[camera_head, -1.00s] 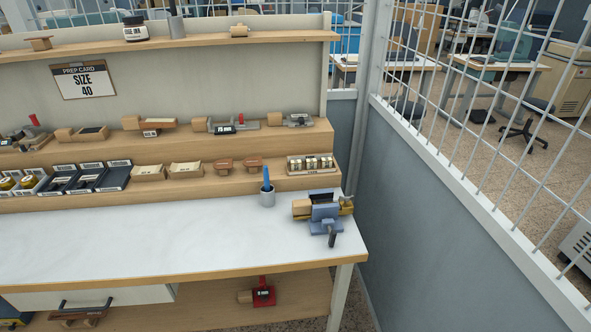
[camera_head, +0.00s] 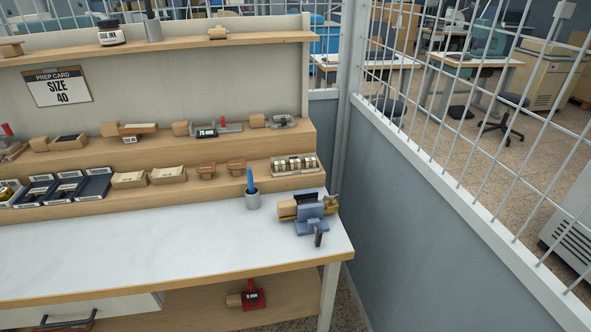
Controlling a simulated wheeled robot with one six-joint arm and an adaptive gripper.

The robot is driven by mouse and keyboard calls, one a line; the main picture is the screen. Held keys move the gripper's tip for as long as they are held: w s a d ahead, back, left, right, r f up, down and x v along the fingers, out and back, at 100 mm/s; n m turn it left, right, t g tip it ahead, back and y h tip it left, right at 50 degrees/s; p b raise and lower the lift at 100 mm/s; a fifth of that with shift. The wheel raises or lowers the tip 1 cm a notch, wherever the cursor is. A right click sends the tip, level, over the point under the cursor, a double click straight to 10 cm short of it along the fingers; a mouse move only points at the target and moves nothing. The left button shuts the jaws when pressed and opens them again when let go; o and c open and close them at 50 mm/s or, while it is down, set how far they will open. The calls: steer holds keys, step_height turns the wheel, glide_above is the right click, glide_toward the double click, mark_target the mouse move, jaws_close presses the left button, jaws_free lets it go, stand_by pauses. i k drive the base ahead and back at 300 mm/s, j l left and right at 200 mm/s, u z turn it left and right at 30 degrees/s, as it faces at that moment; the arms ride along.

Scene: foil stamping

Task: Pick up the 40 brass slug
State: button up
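A small tray (camera_head: 280,173) at the right end of the lower shelf step holds a row of several brass-coloured pieces (camera_head: 295,162), which look like the slugs. Their size markings are too small to read, so I cannot tell which is the 40. A prep card (camera_head: 60,87) on the back board reads "SIZE 40". My gripper is not in view.
A blue vise-like fixture (camera_head: 313,221) and a grey cup (camera_head: 253,201) with a blue tool stand on the bench's right end. Dark trays (camera_head: 95,185) and wooden blocks line the steps. The white benchtop (camera_head: 130,240) is mostly clear. A wire-mesh fence (camera_head: 450,185) stands right.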

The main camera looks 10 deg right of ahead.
mark_target(309, 164)
steer(key=i+j+z, duration=0.1)
steer(key=j+z, duration=0.3)
steer(key=i+j+z, duration=0.1)
steer(key=j+z, duration=0.5)
steer(key=z, duration=0.15)
